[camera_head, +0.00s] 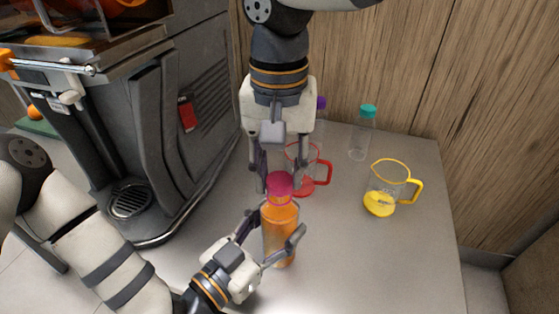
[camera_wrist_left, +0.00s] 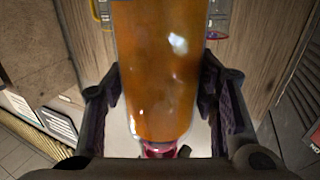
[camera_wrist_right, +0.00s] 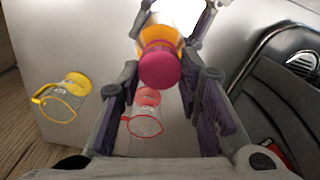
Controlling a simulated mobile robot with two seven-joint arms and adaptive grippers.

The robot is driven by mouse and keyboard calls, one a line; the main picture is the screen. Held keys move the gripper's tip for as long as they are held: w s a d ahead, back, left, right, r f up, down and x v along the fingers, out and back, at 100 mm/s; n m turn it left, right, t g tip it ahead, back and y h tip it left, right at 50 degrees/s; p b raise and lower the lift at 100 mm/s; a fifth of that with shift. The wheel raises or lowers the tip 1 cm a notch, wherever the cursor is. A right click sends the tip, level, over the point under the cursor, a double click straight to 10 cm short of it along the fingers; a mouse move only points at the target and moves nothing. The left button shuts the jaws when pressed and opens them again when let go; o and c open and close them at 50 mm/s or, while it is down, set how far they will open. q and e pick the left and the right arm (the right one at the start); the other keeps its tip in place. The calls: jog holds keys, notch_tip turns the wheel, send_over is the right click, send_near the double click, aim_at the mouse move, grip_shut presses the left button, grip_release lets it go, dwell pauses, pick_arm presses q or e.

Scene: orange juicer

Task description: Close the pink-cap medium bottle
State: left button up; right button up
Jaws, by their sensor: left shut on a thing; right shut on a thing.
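The medium bottle (camera_head: 279,232) stands upright on the counter, filled with orange juice. Its pink cap (camera_head: 280,184) sits at the top of the neck; whether it is fully seated cannot be told. My left gripper (camera_head: 272,230) is shut on the bottle's body from the lower left, and the bottle fills the left wrist view (camera_wrist_left: 155,70). My right gripper (camera_head: 281,178) comes down from above and is shut on the pink cap. In the right wrist view the cap (camera_wrist_right: 160,68) lies between the fingers, with the orange bottle behind it.
A red-handled jug (camera_head: 325,172) stands just behind the bottle. A yellow-handled jug (camera_head: 413,190) stands to the right. A teal-capped bottle (camera_head: 361,140) and a purple-capped one (camera_head: 321,103) stand near the wooden wall. The large juicer (camera_head: 150,130) is left. The front-right counter is clear.

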jog(key=shift+f, duration=0.65)
dwell(0.5)
jog(key=m, duration=0.5)
jog(key=shift+d+m, duration=0.1)
jog(key=shift+m, duration=0.2)
jog(key=m, duration=0.7)
jog(key=o, duration=0.6)
jog(key=shift+o, duration=0.2)
jog(key=shift+r, duration=0.1)
jog(key=shift+s+r, duration=0.1)
jog(key=shift+r, duration=2.1)
